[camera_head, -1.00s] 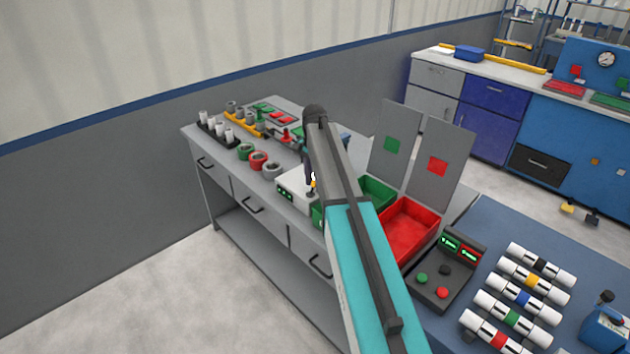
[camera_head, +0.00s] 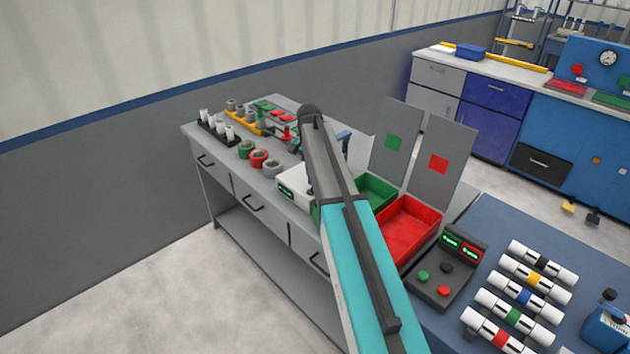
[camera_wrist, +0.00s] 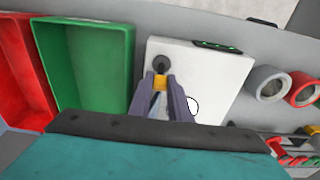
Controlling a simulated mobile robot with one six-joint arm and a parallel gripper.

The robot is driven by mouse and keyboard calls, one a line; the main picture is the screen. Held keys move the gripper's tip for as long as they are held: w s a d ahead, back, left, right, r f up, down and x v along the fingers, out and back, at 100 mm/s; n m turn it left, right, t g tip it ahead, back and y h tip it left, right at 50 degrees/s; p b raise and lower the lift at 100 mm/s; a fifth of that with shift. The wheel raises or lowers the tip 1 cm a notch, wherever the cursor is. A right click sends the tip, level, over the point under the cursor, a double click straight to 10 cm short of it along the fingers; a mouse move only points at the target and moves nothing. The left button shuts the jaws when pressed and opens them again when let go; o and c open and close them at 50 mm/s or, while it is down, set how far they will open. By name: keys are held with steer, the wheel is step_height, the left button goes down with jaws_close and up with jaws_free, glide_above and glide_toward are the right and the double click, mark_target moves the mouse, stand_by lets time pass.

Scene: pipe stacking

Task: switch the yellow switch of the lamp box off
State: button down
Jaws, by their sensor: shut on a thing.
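The lamp box (camera_head: 292,187) is a white box on the grey bench, partly hidden by my arm in the head view. In the wrist view its white top (camera_wrist: 222,82) fills the middle, with a green-lit display (camera_wrist: 217,47) on one edge. My gripper (camera_wrist: 161,81) reaches over the box top. Its fingers are closed around the yellow switch (camera_wrist: 160,82). A dark round knob (camera_wrist: 160,65) shows just past the fingertips. A round white lamp (camera_wrist: 193,103) lies right of the fingers, partly covered. The head view hides the fingertips.
A green bin (camera_wrist: 95,98) and a red bin (camera_wrist: 12,65) stand left of the box in the wrist view. Grey and red rings (camera_wrist: 268,83) lie close on its right. Upright panels (camera_head: 437,180) rise behind the bins.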

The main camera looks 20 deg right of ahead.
steer(key=a+t+h+b, duration=0.1)
steer(key=h+b, duration=0.1)
steer(key=s+a+h+b, duration=0.1)
steer(key=h+b, duration=0.1)
steer(key=shift+a+f+t+b, duration=0.1)
steer(key=shift+f+t+b, duration=0.05)
steer(key=shift+t+b, duration=0.2)
steer(key=h+b, duration=0.1)
steer(key=b, duration=0.1)
steer(key=a+t+h+b, duration=0.1)
steer(key=h+b, duration=0.1)
steer(key=shift+s+a+f+b, duration=0.15)
steer(key=shift+s+f+b, duration=0.05)
steer(key=shift+b, duration=0.15)
steer(key=shift+s+a+t+h+b, duration=0.1)
steer(key=shift+a+t+h+b, duration=0.15)
steer(key=shift+t+h+b, duration=0.5)
steer(key=shift+r+g+b, duration=0.1)
steer(key=shift+g+b, duration=0.2)
steer(key=c, duration=1.6)
jaws_free()
steer(key=shift+c, duration=0.2)
steer(key=b+v, duration=0.1)
steer(key=v, duration=1.2)
steer(key=shift+a+r, duration=0.25)
steer(key=shift+r, duration=0.05)
